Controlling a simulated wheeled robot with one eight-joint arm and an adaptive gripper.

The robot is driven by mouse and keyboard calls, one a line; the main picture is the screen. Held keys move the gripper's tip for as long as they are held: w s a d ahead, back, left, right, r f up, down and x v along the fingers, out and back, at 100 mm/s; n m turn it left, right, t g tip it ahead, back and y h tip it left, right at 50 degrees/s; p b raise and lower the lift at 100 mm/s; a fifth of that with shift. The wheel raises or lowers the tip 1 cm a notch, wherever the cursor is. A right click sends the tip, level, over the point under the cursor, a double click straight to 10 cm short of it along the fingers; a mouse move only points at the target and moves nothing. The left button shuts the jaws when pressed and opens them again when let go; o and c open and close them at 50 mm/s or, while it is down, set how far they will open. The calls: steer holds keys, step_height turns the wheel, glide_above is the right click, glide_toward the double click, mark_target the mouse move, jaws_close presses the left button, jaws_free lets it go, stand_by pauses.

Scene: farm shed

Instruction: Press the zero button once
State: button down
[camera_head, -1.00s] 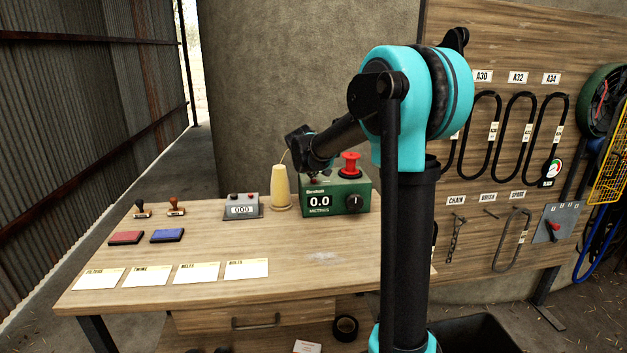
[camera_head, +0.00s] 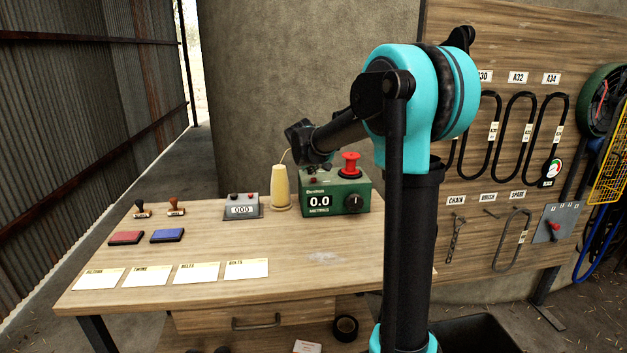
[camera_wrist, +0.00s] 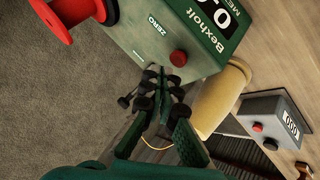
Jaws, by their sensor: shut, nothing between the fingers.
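The green Bexholt metering box (camera_head: 330,208) stands at the back right of the table; its display reads 0.0. In the wrist view, the box (camera_wrist: 146,22) shows a red round button (camera_wrist: 178,57) on its top face, beside the word ZERO. My gripper (camera_wrist: 163,80) is shut and empty. Its dark fingertips are close to the button, just to its lower left in the wrist view; whether they touch the box I cannot tell.
A red spool (camera_head: 350,165) sits on the box. A cone of cream twine (camera_head: 280,187) stands just left of it. A grey counter (camera_head: 242,207) showing 000, with its own red button (camera_wrist: 257,127), is further left.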

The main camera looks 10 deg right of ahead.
mark_target(313, 179)
steer(key=shift+r, duration=0.1)
steer(key=shift+r, duration=2.45)
